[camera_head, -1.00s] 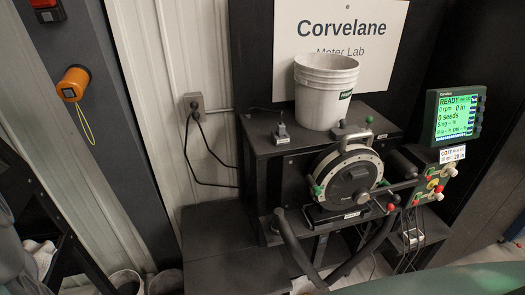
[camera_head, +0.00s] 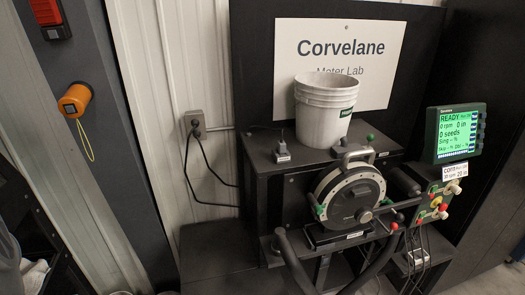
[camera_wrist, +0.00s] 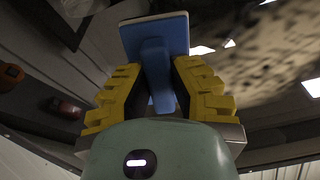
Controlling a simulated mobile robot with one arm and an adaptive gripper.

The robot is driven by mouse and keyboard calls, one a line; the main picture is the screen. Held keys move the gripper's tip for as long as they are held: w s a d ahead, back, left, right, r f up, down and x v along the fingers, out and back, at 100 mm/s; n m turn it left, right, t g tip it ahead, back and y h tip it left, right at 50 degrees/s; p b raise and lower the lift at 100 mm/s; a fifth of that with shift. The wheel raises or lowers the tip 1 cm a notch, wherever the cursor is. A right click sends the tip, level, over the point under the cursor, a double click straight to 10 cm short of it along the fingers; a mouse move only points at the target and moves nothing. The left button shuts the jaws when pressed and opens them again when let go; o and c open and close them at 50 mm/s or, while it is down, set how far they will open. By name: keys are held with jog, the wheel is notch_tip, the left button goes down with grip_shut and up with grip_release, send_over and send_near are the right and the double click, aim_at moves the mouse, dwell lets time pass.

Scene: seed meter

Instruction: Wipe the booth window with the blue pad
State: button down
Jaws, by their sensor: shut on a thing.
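My gripper (camera_wrist: 160,92) shows in the wrist view, with yellow ridged fingers on both sides of a blue pad (camera_wrist: 155,35). The fingers are shut on the pad's narrower blue part, and its flat rectangular head sticks out beyond the fingertips. In the wrist view, a pale surface with dark speckles (camera_wrist: 265,50) fills the upper right, beyond the pad; I cannot tell whether it is the booth window. The pad looks apart from it. In the head view neither my gripper nor the pad is seen, and no booth window can be made out for certain.
In the head view a black bench holds a white bucket (camera_head: 325,112) and a round seed meter (camera_head: 350,197). A green-lit monitor (camera_head: 458,133) stands at the right. An orange device (camera_head: 75,100) with a yellow loop hangs on a dark post at the left. Black hoses (camera_head: 295,262) run below the meter.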

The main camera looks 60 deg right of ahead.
jog(key=shift+s+a+p, duration=1.25)
jog(key=shift+s+p, duration=0.25)
jog(key=shift+p, duration=0.35)
jog(key=s+a+p, duration=0.9)
jog(key=s+p, duration=0.2)
jog(key=p, duration=0.1)
jog(key=shift+a+p, duration=0.3)
